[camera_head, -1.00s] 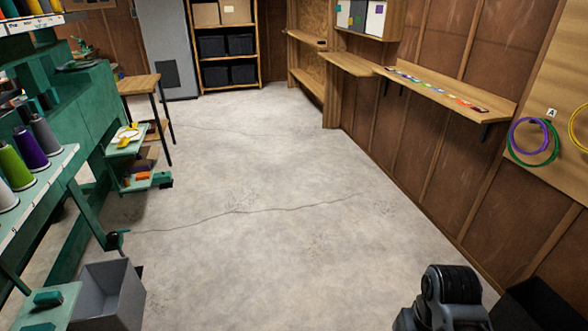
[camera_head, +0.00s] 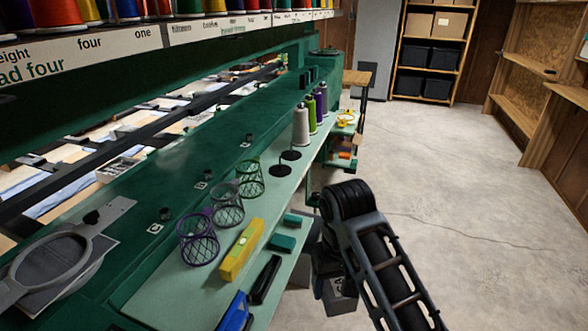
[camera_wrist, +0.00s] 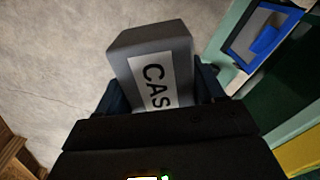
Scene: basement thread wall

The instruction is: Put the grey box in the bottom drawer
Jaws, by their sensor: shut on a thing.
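A grey box (camera_wrist: 150,50) with a white label reading "CAS" is clamped between the dark fingers of my gripper (camera_wrist: 157,82) in the wrist view; the rest of the label is hidden. In the head view, my gripper (camera_head: 324,282) is low beside the bench's front edge, with the grey box (camera_head: 341,294) at it, partly hidden by my arm. The box is off the bench, over the floor side. I cannot pick out a bottom drawer; small stacked teal trays (camera_head: 346,141) stand at the bench's far end.
The green bench shelf (camera_head: 222,262) holds wire mesh cups (camera_head: 227,205), a yellow block (camera_head: 241,250), a black item (camera_head: 265,280), a blue item (camera_head: 233,312) and thread cones (camera_head: 301,125). A grey bin (camera_head: 304,262) shows partly below the edge. Concrete floor (camera_head: 450,190) right is clear.

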